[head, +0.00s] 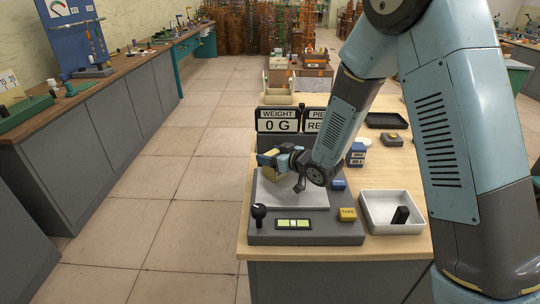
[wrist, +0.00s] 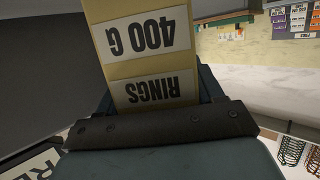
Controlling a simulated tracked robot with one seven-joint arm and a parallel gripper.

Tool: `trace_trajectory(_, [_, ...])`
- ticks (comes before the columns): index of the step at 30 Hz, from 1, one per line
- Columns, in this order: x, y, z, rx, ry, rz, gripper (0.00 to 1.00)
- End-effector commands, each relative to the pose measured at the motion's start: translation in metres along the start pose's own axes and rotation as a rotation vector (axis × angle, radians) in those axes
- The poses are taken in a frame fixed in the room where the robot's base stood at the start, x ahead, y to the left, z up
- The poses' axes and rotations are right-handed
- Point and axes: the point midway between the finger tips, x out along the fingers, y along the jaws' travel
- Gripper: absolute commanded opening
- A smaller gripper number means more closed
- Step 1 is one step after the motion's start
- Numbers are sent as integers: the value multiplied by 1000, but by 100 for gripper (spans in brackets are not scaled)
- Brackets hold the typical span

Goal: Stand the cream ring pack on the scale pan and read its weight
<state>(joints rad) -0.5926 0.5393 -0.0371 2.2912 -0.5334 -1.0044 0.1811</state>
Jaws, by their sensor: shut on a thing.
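The cream ring pack (wrist: 120,14) fills the upper middle of the wrist view, with upside-down labels reading 400 G and RINGS. My gripper (head: 268,161) is shut on it. In the head view a small part of the pack (head: 271,174) shows below the jaws, over the back left of the pale scale pan (head: 292,197). I cannot tell whether its base touches the pan. The weight display (head: 279,121) behind the pan reads 0 G. A second display (head: 316,114) beside it is partly hidden by my arm.
A white tray (head: 376,226) holding a black item stands at right. Blue boxes (head: 356,154) and a black tray (head: 386,121) stand farther back.

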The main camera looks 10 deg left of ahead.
Motion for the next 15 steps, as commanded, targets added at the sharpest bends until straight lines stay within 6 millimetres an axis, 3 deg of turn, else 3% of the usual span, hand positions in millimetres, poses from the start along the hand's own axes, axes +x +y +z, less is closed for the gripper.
trace_trajectory(8, [0, 0, 1, 0, 1, 0, 30])
trace_trajectory(9, [0, 0, 1, 0, 1, 0, 67])
trace_trajectory(15, [0, 0, 1, 0, 1, 0, 86])
